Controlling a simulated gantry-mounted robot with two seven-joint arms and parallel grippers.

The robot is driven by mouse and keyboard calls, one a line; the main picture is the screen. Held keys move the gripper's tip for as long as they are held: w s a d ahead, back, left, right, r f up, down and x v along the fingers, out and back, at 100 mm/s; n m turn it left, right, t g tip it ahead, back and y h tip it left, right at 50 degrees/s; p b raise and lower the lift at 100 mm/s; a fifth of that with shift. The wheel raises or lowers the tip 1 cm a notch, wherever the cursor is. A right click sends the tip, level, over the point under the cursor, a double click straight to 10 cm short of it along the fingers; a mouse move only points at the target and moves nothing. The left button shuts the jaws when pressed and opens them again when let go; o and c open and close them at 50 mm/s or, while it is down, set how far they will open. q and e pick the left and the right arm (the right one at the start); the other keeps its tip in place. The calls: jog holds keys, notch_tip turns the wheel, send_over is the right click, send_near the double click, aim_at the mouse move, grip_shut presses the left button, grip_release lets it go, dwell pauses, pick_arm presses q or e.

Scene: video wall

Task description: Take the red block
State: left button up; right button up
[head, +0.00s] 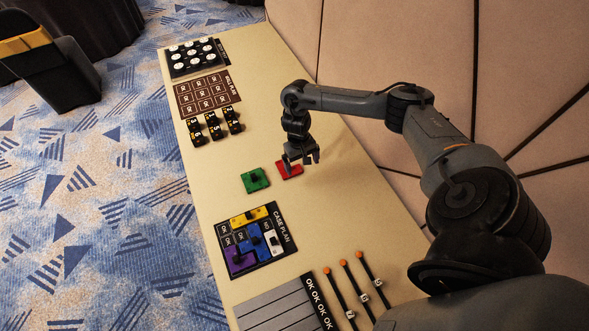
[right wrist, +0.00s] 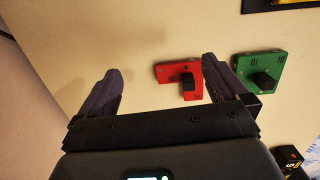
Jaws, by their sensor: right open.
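The red block (head: 290,170) lies flat on the table (head: 315,215), to the right of the green block (head: 256,180). In the right wrist view the red block (right wrist: 180,75) shows a black knob on top. My right gripper (head: 302,160) is over the red block and partly covers it in the head view. In the right wrist view its two fingers (right wrist: 160,90) are spread and empty. The red block shows beside and partly behind the finger on the right, and its knob is near that finger. The left gripper is not in view.
The green block (right wrist: 260,75) lies close to the red one. A case plan board (head: 275,262) with coloured pieces is nearer, and several black numbered pieces (head: 214,126) stand farther back. Three orange-tipped sticks (head: 347,288) lie at the near end. A padded wall (head: 420,40) borders the table on the right.

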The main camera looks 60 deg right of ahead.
jog(key=shift+t, duration=0.8)
jog(key=w+b, duration=0.1)
jog(key=w+d+f+b, duration=0.1)
jog(key=w+b, duration=0.1)
jog(key=w+f+b, duration=0.1)
jog(key=w, duration=0.1)
jog(key=shift+d+f+b, duration=0.25)
jog(key=shift+b, duration=0.05)
jog(key=shift+w+f, duration=0.1)
jog(key=shift+f, duration=0.45)
notch_tip(320, 180, down, 4)
jog(key=shift+a+f+b, duration=0.1)
jog(key=shift+f+b, duration=0.15)
jog(key=shift+b, duration=0.7)
jog(key=c, duration=0.8)
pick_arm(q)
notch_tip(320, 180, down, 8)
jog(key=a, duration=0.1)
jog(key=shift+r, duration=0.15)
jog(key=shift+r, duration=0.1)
pick_arm(e)
jog(key=shift+r, duration=0.15)
